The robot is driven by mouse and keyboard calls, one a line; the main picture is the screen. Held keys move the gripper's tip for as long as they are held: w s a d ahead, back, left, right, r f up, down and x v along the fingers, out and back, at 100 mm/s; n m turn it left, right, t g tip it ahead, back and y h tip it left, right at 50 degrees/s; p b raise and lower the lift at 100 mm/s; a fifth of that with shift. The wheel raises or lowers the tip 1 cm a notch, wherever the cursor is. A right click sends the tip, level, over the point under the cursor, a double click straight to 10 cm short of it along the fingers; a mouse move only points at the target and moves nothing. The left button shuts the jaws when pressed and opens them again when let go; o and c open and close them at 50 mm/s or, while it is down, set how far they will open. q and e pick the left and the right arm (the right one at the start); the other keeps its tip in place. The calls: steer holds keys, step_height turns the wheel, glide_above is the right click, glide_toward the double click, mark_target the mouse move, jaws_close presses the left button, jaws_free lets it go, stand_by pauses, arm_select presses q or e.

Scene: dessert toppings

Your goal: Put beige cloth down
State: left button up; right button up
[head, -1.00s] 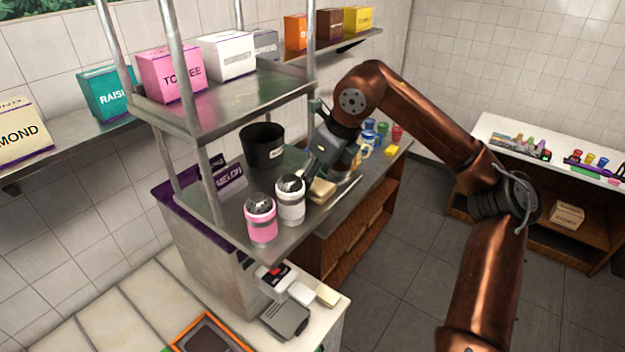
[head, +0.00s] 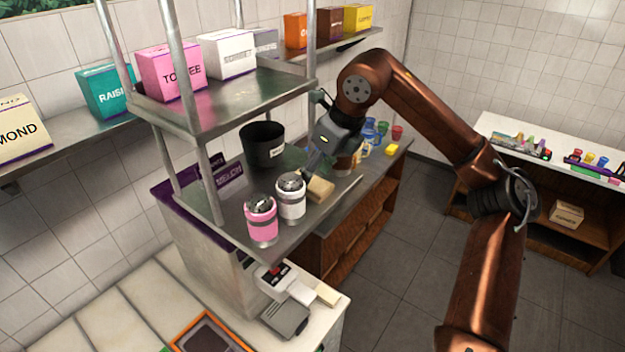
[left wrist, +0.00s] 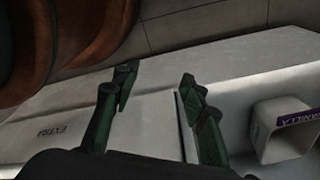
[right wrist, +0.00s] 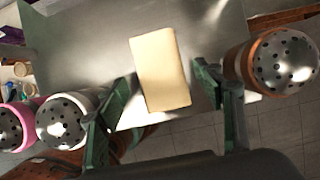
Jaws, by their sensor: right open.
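The beige cloth (head: 320,189), a folded block, lies flat on the steel counter (head: 228,205), just right of the white shaker (head: 290,200). My right gripper (head: 308,173) is open beside and above the cloth. In the right wrist view the whole cloth (right wrist: 160,68) shows in front of the spread fingers (right wrist: 165,85), and neither finger grips it. My left gripper does not show in the head view. In the left wrist view its fingers (left wrist: 157,80) are apart, above a pale surface marked EXTRA (left wrist: 50,133).
A pink shaker (head: 261,220) stands left of the white one. A brown shaker (right wrist: 278,65) stands close to the right finger in the right wrist view. A black bin (head: 262,145) is behind. Shelf posts (head: 210,180) rise at the left. Coloured cups (head: 375,132) stand farther right.

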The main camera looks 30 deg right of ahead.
arm_select(q)
steer(key=shift+s+f, duration=0.3)
steer(key=shift+s, duration=0.05)
arm_select(e)
steer(key=v, duration=1)
